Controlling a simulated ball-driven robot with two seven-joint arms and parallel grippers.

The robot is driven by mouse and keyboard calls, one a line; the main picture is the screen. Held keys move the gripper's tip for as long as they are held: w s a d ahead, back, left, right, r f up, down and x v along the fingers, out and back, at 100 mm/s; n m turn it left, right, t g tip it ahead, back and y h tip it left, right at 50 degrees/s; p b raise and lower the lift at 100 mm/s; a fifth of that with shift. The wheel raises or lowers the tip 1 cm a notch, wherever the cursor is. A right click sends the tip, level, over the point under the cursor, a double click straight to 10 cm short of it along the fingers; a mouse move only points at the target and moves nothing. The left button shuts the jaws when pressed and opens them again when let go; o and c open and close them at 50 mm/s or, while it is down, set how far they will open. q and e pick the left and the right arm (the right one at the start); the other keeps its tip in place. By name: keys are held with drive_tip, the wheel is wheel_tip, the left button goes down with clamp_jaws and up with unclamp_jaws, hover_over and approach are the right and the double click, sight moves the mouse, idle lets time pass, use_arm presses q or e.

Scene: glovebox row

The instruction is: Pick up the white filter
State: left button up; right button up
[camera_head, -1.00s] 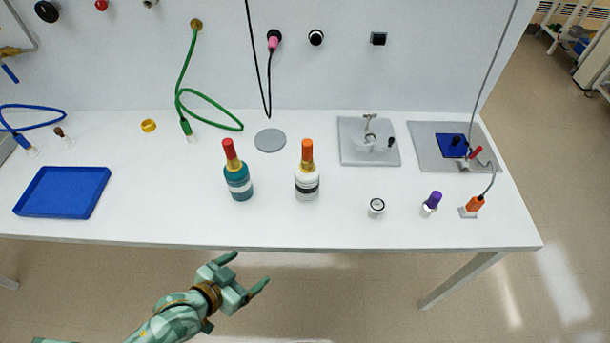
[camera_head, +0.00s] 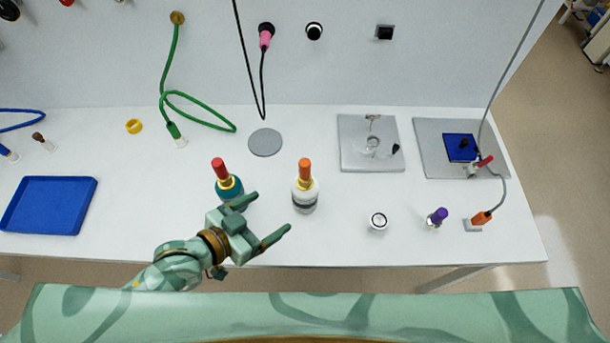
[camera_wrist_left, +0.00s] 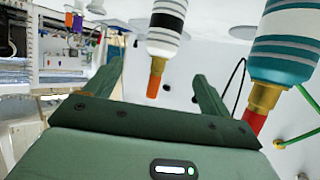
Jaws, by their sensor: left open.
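A small white round piece with a dark ring on top (camera_head: 378,221), which looks like the white filter, stands near the front edge of the bench, right of the white bottle. I cannot make it out in the left wrist view. My left gripper (camera_head: 270,213) is open and empty over the front edge, well left of that piece. It overlaps the teal bottle in the head view. In the left wrist view its two fingers (camera_wrist_left: 158,71) are spread apart, with the white bottle beyond them. My right gripper is not in view.
A teal bottle with a red tip (camera_head: 229,184) and a white bottle with an orange tip (camera_head: 305,195) stand close to the left gripper. A purple-capped vial (camera_head: 437,217) and an orange connector (camera_head: 482,218) are to the right. A blue tray (camera_head: 48,205) lies far left.

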sight(297, 196)
use_arm(q)
drive_tip(key=b+x, duration=0.1)
drive_tip(key=x, duration=0.6)
drive_tip(key=shift+d, duration=0.35)
drive_tip(key=b+x, duration=0.1)
drive_tip(key=x, duration=0.1)
drive_tip(key=shift+w+d+f, duration=0.1)
drive_tip(key=shift+w+d, duration=0.05)
drive_tip(key=shift+w, duration=0.25)
drive_tip(key=shift+w+d+f, duration=0.25)
drive_tip(key=shift+w, duration=0.05)
drive_tip(key=x, duration=0.1)
drive_tip(key=b+x, duration=0.1)
drive_tip(key=x, duration=0.2)
drive_tip(key=shift+w+a+f, duration=0.15)
drive_tip(key=shift+a+f, duration=0.1)
drive_tip(key=shift+a, duration=0.05)
drive_tip(key=shift+w+d, duration=0.25)
drive_tip(key=shift+s, duration=0.1)
drive_tip(key=shift+c, duration=0.9)
drive_tip(key=c, duration=1)
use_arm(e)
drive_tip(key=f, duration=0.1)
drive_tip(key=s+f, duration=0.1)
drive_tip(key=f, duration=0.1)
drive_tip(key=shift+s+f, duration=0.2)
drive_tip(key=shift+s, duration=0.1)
use_arm(q)
drive_tip(key=shift+r, duration=0.1)
